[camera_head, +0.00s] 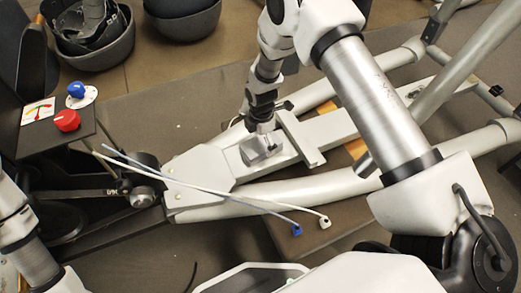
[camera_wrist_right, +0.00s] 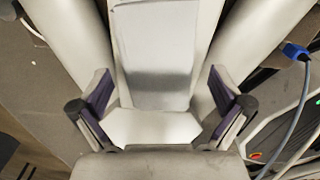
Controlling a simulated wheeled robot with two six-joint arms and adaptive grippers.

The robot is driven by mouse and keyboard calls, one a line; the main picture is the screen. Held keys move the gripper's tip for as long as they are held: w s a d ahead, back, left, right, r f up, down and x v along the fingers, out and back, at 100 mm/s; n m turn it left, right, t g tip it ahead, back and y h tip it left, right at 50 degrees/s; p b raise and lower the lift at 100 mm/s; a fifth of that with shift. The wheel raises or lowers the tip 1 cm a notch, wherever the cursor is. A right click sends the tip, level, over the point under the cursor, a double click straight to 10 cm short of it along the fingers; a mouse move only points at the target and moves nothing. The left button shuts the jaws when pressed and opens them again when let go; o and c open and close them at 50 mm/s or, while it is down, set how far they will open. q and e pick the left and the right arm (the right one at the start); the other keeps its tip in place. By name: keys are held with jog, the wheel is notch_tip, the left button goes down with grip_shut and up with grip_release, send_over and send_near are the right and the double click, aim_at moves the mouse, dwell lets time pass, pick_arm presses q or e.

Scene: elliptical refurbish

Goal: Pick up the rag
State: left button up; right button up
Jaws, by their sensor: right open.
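I cannot make out a rag for certain in either view. My right gripper (camera_head: 262,146) is low over the pale grey metal frame (camera_head: 205,165) near the middle of the head view. In the right wrist view my right gripper (camera_wrist_right: 155,105) is open, its two dark-padded fingers spread wide. A flat grey panel (camera_wrist_right: 157,50) lies ahead between and beyond the fingers, and nothing is gripped. Part of my left arm shows at the lower left of the head view, but its gripper is out of view.
A white cable and a blue cable end in plugs (camera_head: 297,230) below the frame. Dark tubs (camera_head: 95,50) stand at the upper left. Thick frame tubes run to the right.

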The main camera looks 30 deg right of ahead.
aim_at(261, 144)
notch_tip(261, 144, down, 3)
jog(key=shift+f, duration=0.1)
pick_arm(q)
jog(key=shift+f, duration=0.75)
pick_arm(e)
jog(key=shift+r, duration=0.2)
jog(key=c, duration=1.2)
notch_tip(261, 144, up, 10)
jog(key=p, duration=0.4)
jog(key=shift+f, duration=0.2)
pick_arm(q)
notch_tip(261, 144, up, 4)
jog(key=shift+r, duration=0.2)
pick_arm(e)
jog(key=shift+r, duration=0.2)
